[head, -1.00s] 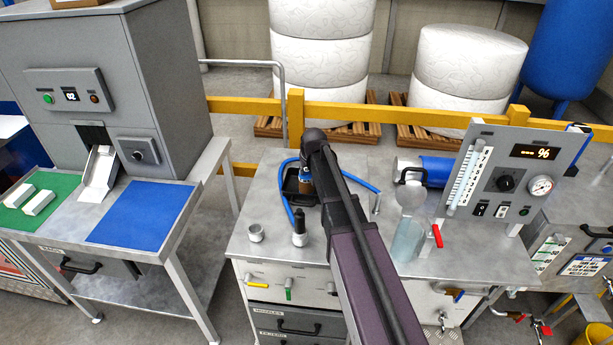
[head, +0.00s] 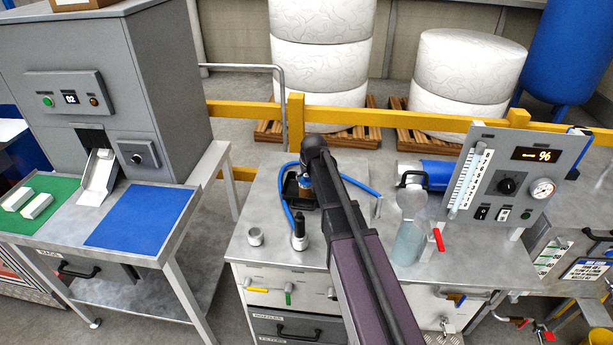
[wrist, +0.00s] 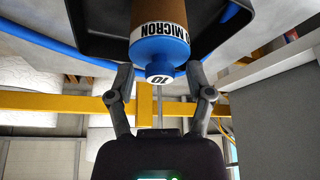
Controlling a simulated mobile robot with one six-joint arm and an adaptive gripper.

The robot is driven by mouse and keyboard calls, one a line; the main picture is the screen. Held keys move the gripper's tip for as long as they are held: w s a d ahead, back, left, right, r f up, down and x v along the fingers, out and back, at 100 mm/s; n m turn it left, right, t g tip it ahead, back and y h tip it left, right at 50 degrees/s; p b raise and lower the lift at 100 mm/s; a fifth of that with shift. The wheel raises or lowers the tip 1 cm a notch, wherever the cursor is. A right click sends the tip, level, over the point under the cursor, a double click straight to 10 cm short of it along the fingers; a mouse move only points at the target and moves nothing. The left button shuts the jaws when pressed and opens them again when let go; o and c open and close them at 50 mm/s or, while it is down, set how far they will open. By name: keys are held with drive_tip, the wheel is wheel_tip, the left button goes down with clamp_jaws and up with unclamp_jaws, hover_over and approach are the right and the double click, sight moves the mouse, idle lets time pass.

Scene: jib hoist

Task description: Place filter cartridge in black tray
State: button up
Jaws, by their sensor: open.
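The filter cartridge has a brown body, a white band reading "MICRON" and a blue end cap marked "10" (wrist: 160,57). In the wrist view the black tray (wrist: 93,38) lies behind and around its far end; the cartridge appears to stand in it, but the contact is hidden. In the head view the tray (head: 290,184) shows partly behind my arm, with a small part of the cartridge (head: 304,191). My gripper (wrist: 158,72) is open, with its fingers on either side of the blue cap's narrow end. My arm hides the gripper in the head view.
A blue hose (head: 286,207) curves around the tray on the steel bench. A dark nozzle (head: 299,232) and a small metal cup (head: 255,236) stand in front. A clear vessel (head: 409,240) and a gauge panel (head: 505,180) are to the right. A blue mat (head: 141,216) is on the left table.

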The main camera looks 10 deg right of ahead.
drive_tip(key=shift+r, duration=0.2)
drive_tip(key=p+v, duration=1.1)
drive_tip(key=v, duration=0.1)
idle(0.6)
drive_tip(key=shift+s+f, duration=0.1)
idle(0.6)
drive_tip(key=s+f+m+g, duration=0.1)
drive_tip(key=s+g, duration=0.3)
drive_tip(key=s, duration=2)
drive_tip(key=shift+a+f+g, duration=0.2)
drive_tip(key=shift+f+g, duration=0.1)
drive_tip(key=shift+g, duration=0.1)
wheel_tip(320, 180, down, 5)
drive_tip(key=b, duration=0.5)
drive_tip(key=shift+f, duration=0.2)
